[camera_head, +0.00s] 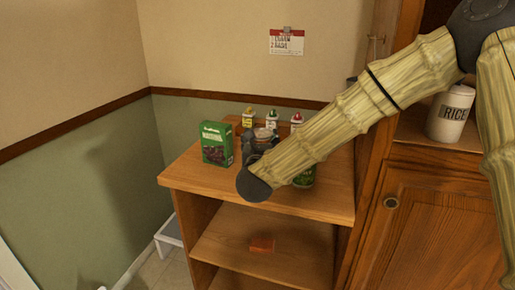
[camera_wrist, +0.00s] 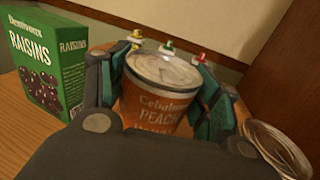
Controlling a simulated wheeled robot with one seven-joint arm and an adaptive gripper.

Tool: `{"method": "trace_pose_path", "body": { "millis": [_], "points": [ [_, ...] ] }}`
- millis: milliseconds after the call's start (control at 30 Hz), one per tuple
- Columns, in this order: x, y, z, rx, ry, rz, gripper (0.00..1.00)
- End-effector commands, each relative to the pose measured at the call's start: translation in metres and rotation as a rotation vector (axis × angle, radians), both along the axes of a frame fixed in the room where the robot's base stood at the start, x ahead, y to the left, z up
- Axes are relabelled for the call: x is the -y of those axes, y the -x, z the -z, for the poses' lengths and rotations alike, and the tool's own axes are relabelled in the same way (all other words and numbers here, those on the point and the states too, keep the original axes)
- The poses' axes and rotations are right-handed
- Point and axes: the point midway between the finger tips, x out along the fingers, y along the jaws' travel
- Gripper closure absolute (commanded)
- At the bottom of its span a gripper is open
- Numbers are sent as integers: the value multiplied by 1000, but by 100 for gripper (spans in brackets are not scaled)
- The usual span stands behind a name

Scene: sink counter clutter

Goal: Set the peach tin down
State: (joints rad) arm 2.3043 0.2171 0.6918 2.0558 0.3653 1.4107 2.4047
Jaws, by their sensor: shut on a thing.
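The peach tin (camera_wrist: 158,95) is orange with a silver lid and stands between the fingers in the wrist view. My gripper (camera_wrist: 165,110) is shut on it, with one finger on each side. In the head view my gripper (camera_head: 262,145) is over the wooden counter top, mostly behind my arm, with only a little of the tin showing. The tin looks about upright. Its base is hidden, so I cannot tell whether it touches the counter.
A green raisins box (camera_wrist: 50,65) stands to the left, also in the head view (camera_head: 216,144). A silver-topped can (camera_wrist: 278,148) is close on the right; a green can (camera_head: 304,177) shows below my arm. Several small bottles (camera_head: 272,118) stand behind. The counter's front left (camera_head: 200,180) is clear.

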Motion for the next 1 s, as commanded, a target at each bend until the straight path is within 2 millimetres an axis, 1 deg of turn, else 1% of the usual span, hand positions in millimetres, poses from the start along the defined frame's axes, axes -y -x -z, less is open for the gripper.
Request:
{"method": "trace_pose_path", "body": {
  "millis": [33,100,233,700,733,833,1000],
  "points": [
    [-3,2,9,-4,6,-5,76],
    [-3,2,18,-3,6,-5,76],
    [-3,2,28,-2,5,-5,76],
    [-3,2,34,-1,2,-5,76],
    [-3,2,34,-3,3,-5,33],
    [-3,2,34,-3,3,-5,15],
    [-3,2,34,-3,3,-5,15]
  ]
}}
